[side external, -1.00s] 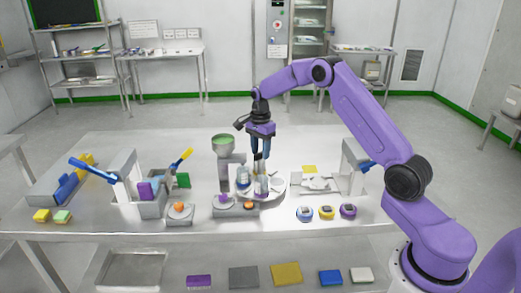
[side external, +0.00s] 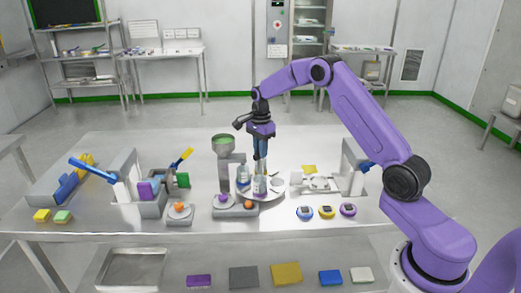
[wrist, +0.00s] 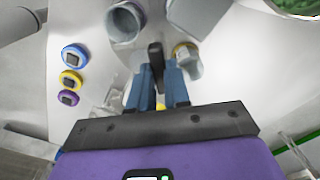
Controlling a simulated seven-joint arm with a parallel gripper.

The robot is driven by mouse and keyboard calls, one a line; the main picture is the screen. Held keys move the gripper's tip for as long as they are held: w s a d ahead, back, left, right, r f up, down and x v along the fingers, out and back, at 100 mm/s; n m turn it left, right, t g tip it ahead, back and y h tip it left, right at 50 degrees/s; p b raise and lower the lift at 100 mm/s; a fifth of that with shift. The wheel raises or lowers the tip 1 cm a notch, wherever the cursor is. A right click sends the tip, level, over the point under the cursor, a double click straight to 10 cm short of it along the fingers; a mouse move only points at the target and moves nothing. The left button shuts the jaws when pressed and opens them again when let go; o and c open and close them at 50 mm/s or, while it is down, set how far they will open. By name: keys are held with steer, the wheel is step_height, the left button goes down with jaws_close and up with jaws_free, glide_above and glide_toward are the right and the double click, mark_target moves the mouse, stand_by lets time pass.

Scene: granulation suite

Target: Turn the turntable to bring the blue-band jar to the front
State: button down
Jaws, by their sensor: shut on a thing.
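The turntable (side external: 268,198) is a pale round disc near the middle of the bench, carrying small jars. One clear jar with a bluish tint (side external: 243,176) is at its left, and a greyish jar (side external: 260,186) is at its front. I cannot tell which jar has the blue band. My gripper (side external: 260,170) points down over the disc. In the wrist view my gripper (wrist: 158,72) is shut on a dark upright peg (wrist: 155,52) between two jars. One jar there is pale grey (wrist: 125,20); the other shows a yellowish rim (wrist: 188,60). The peg's base is hidden.
A hopper with green contents (side external: 223,143) stands close behind left of the turntable. A low grey block with knobs (side external: 235,209) is at its front left. Blue (side external: 304,213), yellow (side external: 326,212) and purple (side external: 348,210) round devices sit to the front right. The back of the bench is clear.

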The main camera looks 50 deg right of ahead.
steer(key=shift+m, duration=2.6)
steer(key=shift+r+m, duration=0.1)
steer(key=shift+m, duration=4.7)
steer(key=shift+w+m, duration=0.1)
steer(key=shift+m, duration=2.4)
steer(key=c, duration=1.1)
jaws_free()
